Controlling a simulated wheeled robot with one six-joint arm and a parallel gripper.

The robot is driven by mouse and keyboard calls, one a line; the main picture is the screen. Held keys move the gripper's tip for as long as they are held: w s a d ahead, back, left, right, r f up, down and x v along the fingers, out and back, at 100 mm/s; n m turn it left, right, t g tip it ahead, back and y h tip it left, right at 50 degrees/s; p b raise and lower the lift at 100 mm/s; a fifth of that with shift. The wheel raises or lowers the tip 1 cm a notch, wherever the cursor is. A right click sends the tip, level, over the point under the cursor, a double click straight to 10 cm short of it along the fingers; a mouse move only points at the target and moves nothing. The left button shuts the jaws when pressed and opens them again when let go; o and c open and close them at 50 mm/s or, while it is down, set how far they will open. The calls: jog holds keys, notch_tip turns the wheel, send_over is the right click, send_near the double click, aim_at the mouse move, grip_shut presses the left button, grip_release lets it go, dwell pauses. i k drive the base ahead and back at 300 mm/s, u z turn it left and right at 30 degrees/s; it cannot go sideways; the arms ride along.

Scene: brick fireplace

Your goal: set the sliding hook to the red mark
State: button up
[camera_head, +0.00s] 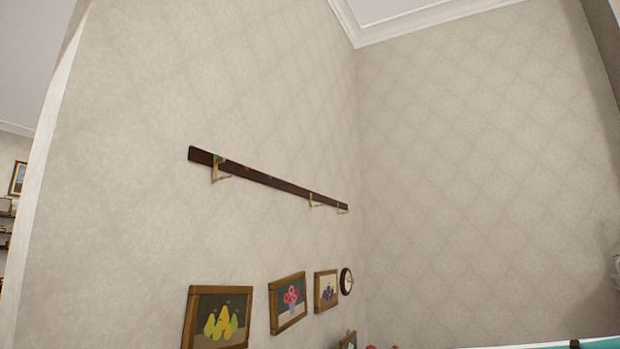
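A dark brown rail (290,187) runs along the left wall, high above the pictures. A brass hook (217,173) hangs near its left end. Two more brass hooks, a middle one (314,201) and a right one (341,209), hang toward its right end. A small red mark (247,169) shows on the rail between the left and middle hooks. A green mark (220,157) shows at the left hook and a blue mark (270,178) right of the red one. I cannot tell which hook slides. My gripper is not in view.
Framed pictures of pears (217,318), flowers (288,302) and a dark fruit-like subject (326,291) hang below the rail, beside a round clock (346,281). The room corner is right of the rail. A teal surface (600,343) shows at the bottom right.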

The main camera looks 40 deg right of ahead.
aim_at(220, 160)
jog(key=z, duration=0.4)
jog(key=k, duration=0.55)
jog(key=z, duration=0.55)
jog(key=i, duration=1.1)
jog(key=u, duration=0.75)
